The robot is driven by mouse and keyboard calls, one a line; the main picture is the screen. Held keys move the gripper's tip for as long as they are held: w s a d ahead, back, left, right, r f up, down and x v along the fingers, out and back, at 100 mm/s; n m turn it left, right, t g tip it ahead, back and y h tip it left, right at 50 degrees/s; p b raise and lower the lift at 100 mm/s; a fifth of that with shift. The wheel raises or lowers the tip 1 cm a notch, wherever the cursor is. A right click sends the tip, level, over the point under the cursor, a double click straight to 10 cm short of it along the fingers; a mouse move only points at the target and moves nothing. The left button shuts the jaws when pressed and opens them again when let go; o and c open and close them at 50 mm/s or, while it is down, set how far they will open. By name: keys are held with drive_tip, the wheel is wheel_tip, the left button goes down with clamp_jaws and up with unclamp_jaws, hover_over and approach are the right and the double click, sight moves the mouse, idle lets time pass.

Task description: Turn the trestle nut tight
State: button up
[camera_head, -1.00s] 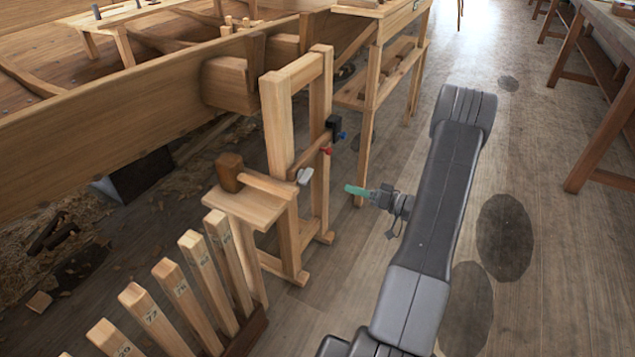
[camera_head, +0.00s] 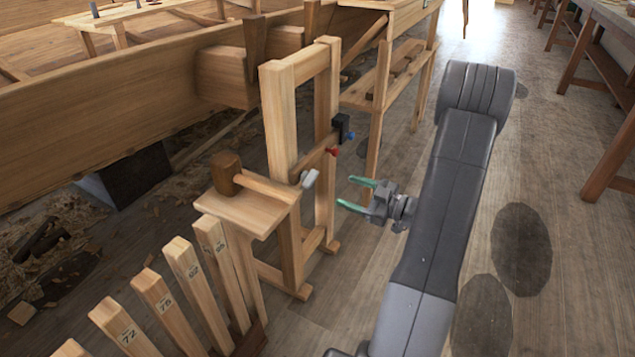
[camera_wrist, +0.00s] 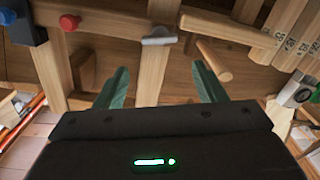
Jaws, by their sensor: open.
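The trestle nut, a pale grey winged piece (camera_head: 309,179), sits on the crossbar of the wooden trestle (camera_head: 278,120). In the wrist view the nut (camera_wrist: 159,37) is near top centre, its wing lying roughly level across the picture. My gripper (camera_head: 356,194) is open and empty, to the right of the nut and apart from it, its two green fingers pointing toward the trestle. In the wrist view my gripper (camera_wrist: 161,72) has a finger on each side, with the nut beyond the tips and between them. The nut's shaft is hidden.
A red knob (camera_head: 333,151) and a blue knob (camera_head: 350,135) on a black block are on the trestle near the nut. A wooden mallet (camera_head: 226,174) rests on the trestle's shelf. Numbered wooden staves (camera_head: 186,270) stand at lower left. Floor right of my arm is clear.

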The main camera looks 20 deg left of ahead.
sight(314, 179)
drive_tip(key=a, duration=0.3)
drive_tip(key=a+b, duration=0.1)
drive_tip(key=a, duration=0.3)
drive_tip(key=a+b, duration=0.1)
drive_tip(key=a, duration=0.2)
drive_tip(key=shift+w+a, duration=0.25)
drive_tip(key=shift+w, duration=0.15)
drive_tip(key=shift+c, duration=0.4)
drive_tip(key=c, duration=0.6)
